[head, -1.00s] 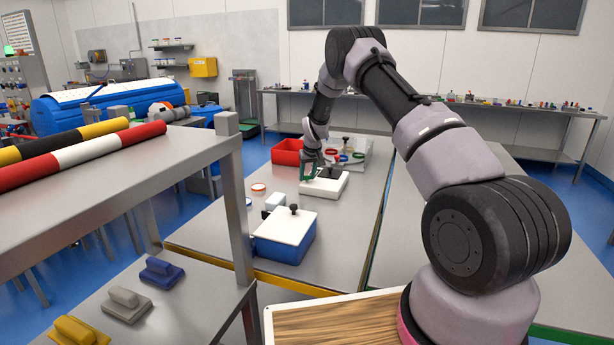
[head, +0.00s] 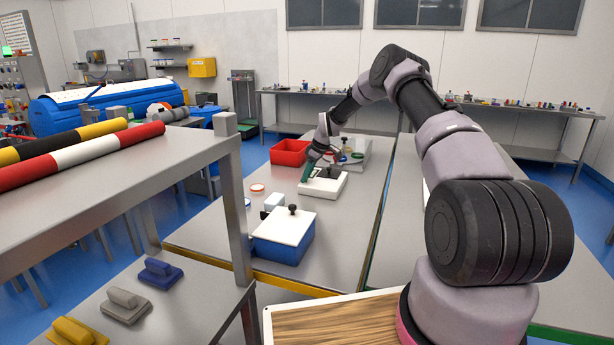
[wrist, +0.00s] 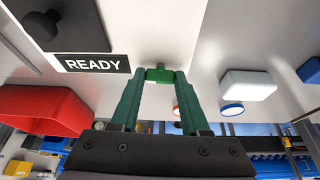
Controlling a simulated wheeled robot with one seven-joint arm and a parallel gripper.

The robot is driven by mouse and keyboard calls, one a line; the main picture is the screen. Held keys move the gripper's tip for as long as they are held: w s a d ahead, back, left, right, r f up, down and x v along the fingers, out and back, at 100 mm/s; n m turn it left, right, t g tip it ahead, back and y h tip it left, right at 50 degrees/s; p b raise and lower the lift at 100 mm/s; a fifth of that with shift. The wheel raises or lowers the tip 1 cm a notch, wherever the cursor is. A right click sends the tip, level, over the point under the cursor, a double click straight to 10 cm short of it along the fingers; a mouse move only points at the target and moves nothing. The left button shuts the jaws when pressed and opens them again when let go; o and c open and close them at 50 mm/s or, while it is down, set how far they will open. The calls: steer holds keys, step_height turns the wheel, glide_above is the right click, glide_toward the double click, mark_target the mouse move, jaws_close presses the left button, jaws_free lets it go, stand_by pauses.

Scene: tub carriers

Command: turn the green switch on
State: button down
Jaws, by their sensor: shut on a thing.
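The green switch (wrist: 159,74) sits at the edge of a white box, beside a black label reading READY (wrist: 92,64). The white box (head: 330,192) stands on the grey table in the head view, with a dark plate and knob on top. My gripper (wrist: 158,76) has green fingers, shut on the green switch with a fingertip on each side. In the head view my gripper (head: 308,173) is tilted at the left side of the box. The switch is too small there to tell apart from the fingers. I cannot tell whether it is on.
A red bin (head: 289,152) stands behind the box. A grey tray (head: 361,152) with coloured rings is at the back right. A blue tub (head: 290,250) with a white lid is nearer. A small white block (head: 274,200) and an orange-rimmed disc (head: 257,188) lie left.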

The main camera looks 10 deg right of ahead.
steer(key=shift+n, duration=0.5)
steer(key=shift+c, duration=1.9)
jaws_free()
steer(key=shift+d, duration=0.1)
steer(key=v, duration=1)
steer(key=shift+r, duration=0.35)
steer(key=shift+w+d+r, duration=0.1)
steer(key=shift+d, duration=0.05)
